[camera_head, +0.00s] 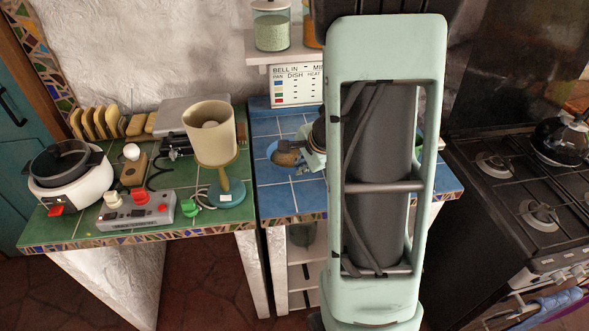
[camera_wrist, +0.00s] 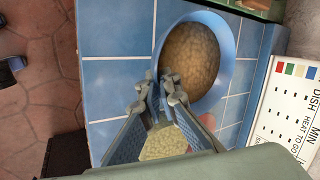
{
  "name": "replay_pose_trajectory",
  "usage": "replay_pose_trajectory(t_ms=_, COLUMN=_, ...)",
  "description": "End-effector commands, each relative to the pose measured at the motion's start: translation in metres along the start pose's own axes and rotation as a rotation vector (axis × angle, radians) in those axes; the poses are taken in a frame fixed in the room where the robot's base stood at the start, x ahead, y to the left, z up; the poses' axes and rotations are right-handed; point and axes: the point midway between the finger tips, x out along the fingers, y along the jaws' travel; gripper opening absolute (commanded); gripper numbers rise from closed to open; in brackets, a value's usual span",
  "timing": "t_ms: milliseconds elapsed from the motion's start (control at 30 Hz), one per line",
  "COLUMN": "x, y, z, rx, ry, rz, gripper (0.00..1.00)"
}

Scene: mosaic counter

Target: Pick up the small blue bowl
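The small blue bowl (camera_wrist: 222,30) holds a brown, lumpy filling and fills the top middle of the wrist view. In the head view the bowl (camera_head: 271,149) is at the left part of the blue-tiled counter, partly hidden by my gripper. My gripper (camera_wrist: 158,82) is at the bowl's near rim in the wrist view, its fingertips close together with the rim between them. The fingers look shut on the rim. In the head view my gripper (camera_head: 302,154) is just right of the bowl; my arm hides much behind it. I cannot tell whether the bowl is clear of the tiles.
The blue-tiled counter (camera_head: 308,196) has bare tiles in front of the bowl. The green counter (camera_head: 85,228) at left holds a cooker (camera_head: 75,187), a power strip (camera_head: 137,216) and a cream lamp-like object (camera_head: 210,145). A white sign (camera_head: 292,87) is behind. A stove (camera_head: 525,190) stands right.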

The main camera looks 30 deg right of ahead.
Motion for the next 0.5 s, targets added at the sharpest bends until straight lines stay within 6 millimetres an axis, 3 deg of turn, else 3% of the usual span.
replay_pose_trajectory(t_ms=33, x=-0.020, y=-0.002, z=-0.004, rx=0.000, ry=0.004, rz=-0.007, gripper=0.00)
replay_pose_trajectory(t_ms=167, x=-0.058, y=0.004, z=-0.010, rx=0.000, ry=0.003, rz=-0.007, gripper=0.00)
replay_pose_trajectory(t_ms=300, x=-0.081, y=0.029, z=-0.020, rx=0.003, ry=0.004, rz=-0.006, gripper=0.00)
replay_pose_trajectory(t_ms=500, x=-0.109, y=0.050, z=-0.029, rx=0.003, ry=0.003, rz=-0.004, gripper=0.00)
